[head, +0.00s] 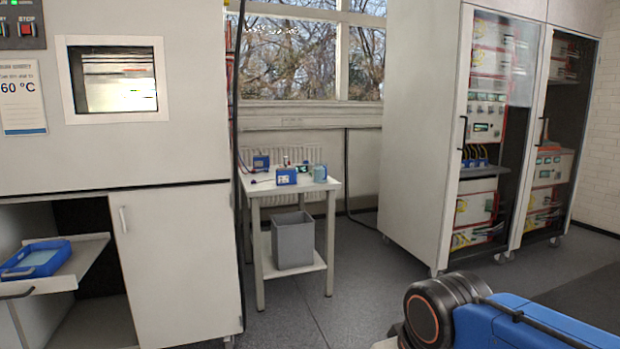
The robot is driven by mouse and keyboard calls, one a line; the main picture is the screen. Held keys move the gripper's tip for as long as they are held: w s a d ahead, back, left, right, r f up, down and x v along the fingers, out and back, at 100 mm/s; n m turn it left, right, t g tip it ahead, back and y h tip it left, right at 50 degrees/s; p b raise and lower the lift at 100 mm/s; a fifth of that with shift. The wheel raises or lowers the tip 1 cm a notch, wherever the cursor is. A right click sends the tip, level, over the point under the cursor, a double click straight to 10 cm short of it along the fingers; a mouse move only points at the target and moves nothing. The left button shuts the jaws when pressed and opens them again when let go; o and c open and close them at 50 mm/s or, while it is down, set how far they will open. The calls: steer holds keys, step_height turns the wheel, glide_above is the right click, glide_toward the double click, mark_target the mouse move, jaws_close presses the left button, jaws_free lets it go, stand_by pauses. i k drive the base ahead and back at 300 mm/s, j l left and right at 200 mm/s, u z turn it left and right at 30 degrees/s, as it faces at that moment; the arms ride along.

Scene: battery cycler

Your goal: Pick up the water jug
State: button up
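I cannot make out a water jug in the head view. My gripper is not in view. Only part of my arm, a dark round joint and a blue link, shows at the bottom right, well apart from the small white table (258,187). On that table stand small blue boxes (287,177) and a pale blue-green item (320,173), too small to identify surely.
A grey bin (293,240) stands on the table's lower shelf. A blue tray (36,258) sits on a pulled-out shelf (75,280) of the large cabinet (175,260) at left. Glass-door cabinets (425,130) stand at right. Grey floor (370,275) is clear between.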

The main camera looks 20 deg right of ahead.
mark_target(320, 168)
steer(key=i+z, duration=0.3)
steer(key=i, duration=1)
